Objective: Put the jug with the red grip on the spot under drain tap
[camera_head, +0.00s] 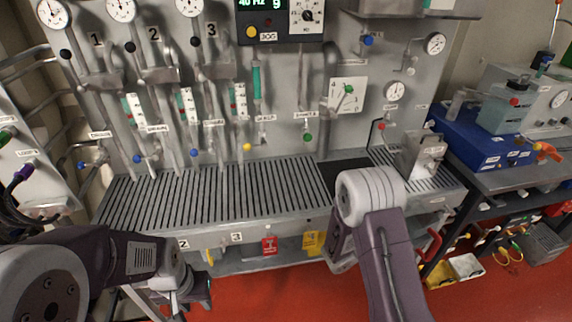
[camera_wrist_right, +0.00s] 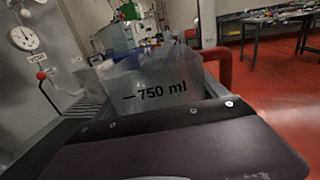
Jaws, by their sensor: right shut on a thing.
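A clear jug (camera_wrist_right: 160,80) marked "750 ml" fills the middle of the right wrist view. My right gripper (camera_wrist_right: 190,112) is shut on it. In the head view the jug's faint clear wall shows beside a grey metal part near the right end of the bench, partly hidden by my right arm. A red bar (camera_wrist_right: 216,66) shows at the jug's right; I cannot tell whether it is its grip. A black square patch (camera_head: 342,172) lies on the grating, left of the jug. Tap labels are too small to read surely. My left gripper (camera_head: 194,291) is low at the left, away from the jug; its fingers are unclear.
The slatted grating (camera_head: 215,195) is bare to the left. The wall behind carries gauges, pipes and several coloured knobs, including a green one (camera_head: 308,138). A side bench with a blue box (camera_head: 480,137) stands right. A curved red handle (camera_head: 433,244) is at the bench's right front.

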